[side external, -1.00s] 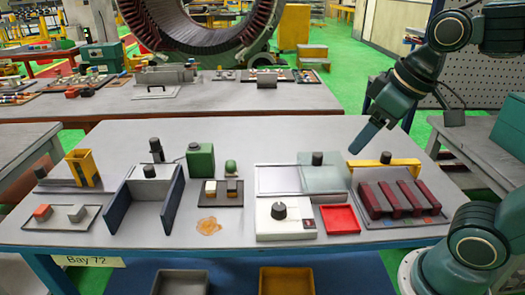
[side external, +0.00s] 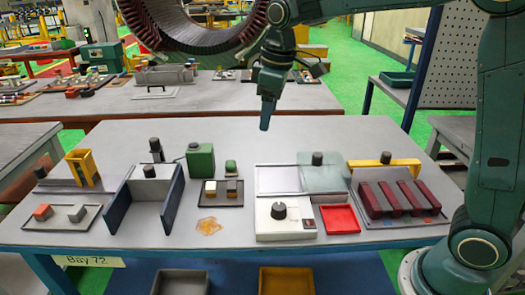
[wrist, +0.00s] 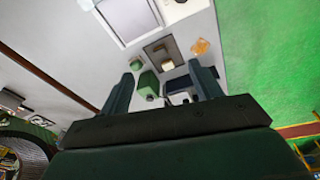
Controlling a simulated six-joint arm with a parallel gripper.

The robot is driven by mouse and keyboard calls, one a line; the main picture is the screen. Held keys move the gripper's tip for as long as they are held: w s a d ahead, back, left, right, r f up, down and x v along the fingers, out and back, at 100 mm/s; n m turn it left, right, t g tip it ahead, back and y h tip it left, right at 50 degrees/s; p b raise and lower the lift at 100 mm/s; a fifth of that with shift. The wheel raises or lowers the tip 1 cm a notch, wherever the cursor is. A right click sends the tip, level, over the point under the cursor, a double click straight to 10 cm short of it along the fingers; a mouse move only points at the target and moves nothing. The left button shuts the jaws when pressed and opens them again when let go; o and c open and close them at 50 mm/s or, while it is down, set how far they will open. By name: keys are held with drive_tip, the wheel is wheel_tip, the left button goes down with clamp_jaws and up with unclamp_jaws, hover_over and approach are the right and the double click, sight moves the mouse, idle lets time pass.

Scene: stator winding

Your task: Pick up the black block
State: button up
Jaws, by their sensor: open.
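My gripper (side external: 265,118) hangs above the back of the table, fingers pointing down, well clear of everything. In the wrist view its two fingers (wrist: 161,72) are apart with nothing held between them. A small dark tray (side external: 208,203) on the table holds two small blocks. The right one (side external: 232,188) is dark-sided and the left one (side external: 210,188) has a paler top. I cannot tell for sure which is the black block. The tray (wrist: 176,44) also shows in the wrist view, beyond the fingertips. My gripper is up and to the right of it in the side view.
An orange stain (side external: 209,227) lies in front. Dark red bars (side external: 400,198) sit at right.

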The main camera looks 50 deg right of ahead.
drive_tip(key=w+a+f+n+g, duration=0.2)
drive_tip(key=w+a+f+n, duration=0.1)
drive_tip(key=w+f, duration=0.85)
hover_over(232, 185)
drive_tip(key=shift+w+d+f, duration=0.1)
drive_tip(key=shift+f, duration=3.85)
drive_tip(key=shift+f, duration=0.1)
drive_tip(key=shift+f, duration=2.5)
drive_tip(key=c, duration=1.1)
